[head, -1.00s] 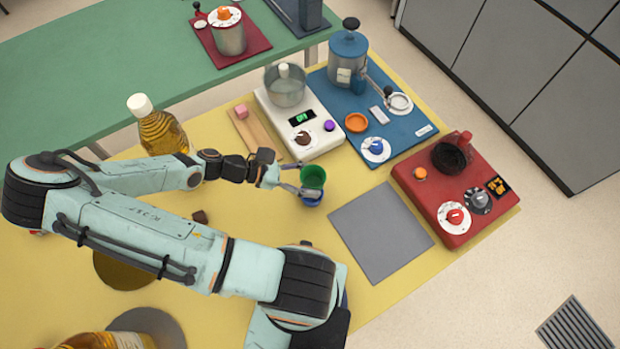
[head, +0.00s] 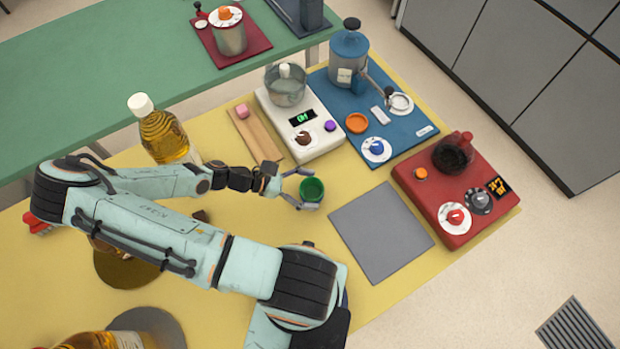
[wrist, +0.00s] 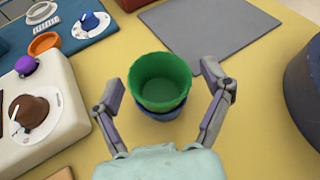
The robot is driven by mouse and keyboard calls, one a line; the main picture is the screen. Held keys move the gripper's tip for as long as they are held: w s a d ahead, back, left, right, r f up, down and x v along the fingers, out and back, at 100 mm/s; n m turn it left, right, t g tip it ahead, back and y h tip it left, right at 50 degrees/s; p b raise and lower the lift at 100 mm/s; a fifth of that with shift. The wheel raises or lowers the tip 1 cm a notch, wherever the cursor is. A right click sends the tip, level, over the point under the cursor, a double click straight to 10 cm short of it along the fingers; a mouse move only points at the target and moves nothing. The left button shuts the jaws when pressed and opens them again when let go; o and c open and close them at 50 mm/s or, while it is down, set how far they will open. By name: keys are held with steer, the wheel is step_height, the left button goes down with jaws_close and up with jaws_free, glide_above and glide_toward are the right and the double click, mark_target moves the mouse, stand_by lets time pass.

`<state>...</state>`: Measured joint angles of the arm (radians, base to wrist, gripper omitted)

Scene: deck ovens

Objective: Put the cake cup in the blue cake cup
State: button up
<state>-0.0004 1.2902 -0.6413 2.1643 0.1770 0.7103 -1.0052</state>
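In the head view the blue cup is hidden under the green one. My gripper (head: 300,190) is open around the cups. In the wrist view the gripper's fingers (wrist: 168,85) stand apart on the left and right of the cups, with gaps on both sides.
A grey mat (head: 381,232) lies right of the cups. A white scale with a pot (head: 303,130) stands behind, beside a wooden board (head: 256,135). A red device (head: 455,190) is farther right. An oil bottle (head: 160,130) stands at the back left.

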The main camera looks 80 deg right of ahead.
steer(key=shift+w+r, duration=0.1)
steer(key=shift+r, duration=0.4)
steer(key=v, duration=0.7)
steer(key=shift+w+a, duration=0.25)
steer(key=shift+a, duration=0.05)
steer(key=w+a+r+m+t+y, duration=0.4)
steer(key=a+r+t, duration=0.65)
steer(key=a, duration=0.65)
steer(key=s+a+r+t, duration=0.2)
steer(key=a+r, duration=0.2)
steer(key=r, duration=0.3)
steer(key=shift+s+a, duration=0.2)
steer(key=shift+s, duration=0.1)
